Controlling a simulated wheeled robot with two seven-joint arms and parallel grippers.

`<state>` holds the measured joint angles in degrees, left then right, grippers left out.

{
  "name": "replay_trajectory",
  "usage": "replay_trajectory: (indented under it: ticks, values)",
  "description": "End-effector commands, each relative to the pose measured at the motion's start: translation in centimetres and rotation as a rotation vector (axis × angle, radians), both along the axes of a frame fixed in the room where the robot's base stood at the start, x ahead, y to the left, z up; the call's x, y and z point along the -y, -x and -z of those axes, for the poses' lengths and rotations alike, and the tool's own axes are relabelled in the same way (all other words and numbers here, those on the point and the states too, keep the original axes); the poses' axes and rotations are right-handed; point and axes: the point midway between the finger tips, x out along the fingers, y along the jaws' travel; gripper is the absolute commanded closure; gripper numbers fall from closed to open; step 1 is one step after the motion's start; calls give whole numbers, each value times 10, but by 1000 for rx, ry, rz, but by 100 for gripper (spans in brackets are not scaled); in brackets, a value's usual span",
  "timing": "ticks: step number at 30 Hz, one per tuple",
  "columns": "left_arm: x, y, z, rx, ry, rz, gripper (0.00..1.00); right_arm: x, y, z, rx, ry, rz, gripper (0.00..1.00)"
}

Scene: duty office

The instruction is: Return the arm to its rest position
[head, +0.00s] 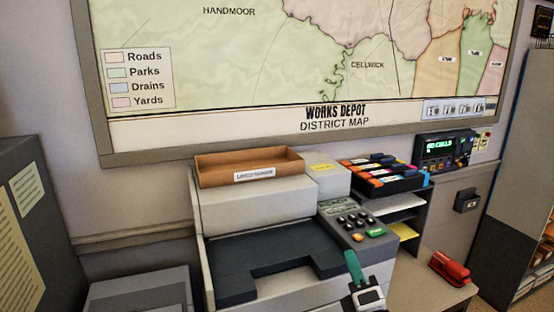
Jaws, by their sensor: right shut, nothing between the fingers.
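My right gripper (352,259) shows at the bottom centre-right of the head view, with teal fingers and a white and black body. It is shut, with nothing seen between the fingers. I cannot tell whether the tips touch the machine. Most of the right arm is out of the frame. My left gripper is not in view.
A brown open tray (250,163) sits on the machine. To the right stand a dark shelf unit (412,218) with markers on top, and a red stapler (450,268) on the desk. A grey cabinet (40,215) is at left. A framed district map (290,60) hangs behind.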

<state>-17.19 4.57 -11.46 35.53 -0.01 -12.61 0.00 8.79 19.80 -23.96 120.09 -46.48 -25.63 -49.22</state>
Motion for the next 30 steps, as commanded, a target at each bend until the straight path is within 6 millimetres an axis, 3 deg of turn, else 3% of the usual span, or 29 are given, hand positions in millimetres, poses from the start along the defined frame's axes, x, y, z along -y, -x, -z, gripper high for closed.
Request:
replay_trajectory:
  ticks: [1, 3, 6, 10, 15, 23, 24, 30]
  values:
    - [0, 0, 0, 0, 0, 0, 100, 18, 12, 33, -151, -201, 46, 100]
    - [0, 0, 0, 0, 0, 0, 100, 41, 32, 78, -344, -468, 126, 100]
    - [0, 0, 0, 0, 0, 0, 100, 61, 73, 139, -589, -798, 261, 100]
    - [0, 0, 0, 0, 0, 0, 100, 71, 133, 198, -834, -1116, 444, 100]
    - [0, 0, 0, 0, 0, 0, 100, 70, 200, 240, -1045, -1374, 654, 100]
    - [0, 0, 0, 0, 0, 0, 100, 59, 290, 267, -1269, -1620, 952, 100]
    - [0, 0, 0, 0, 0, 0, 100, 58, 295, 273, -1287, -1636, 982, 100]
    - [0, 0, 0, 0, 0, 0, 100, 57, 280, 326, -1296, -1617, 991, 100]
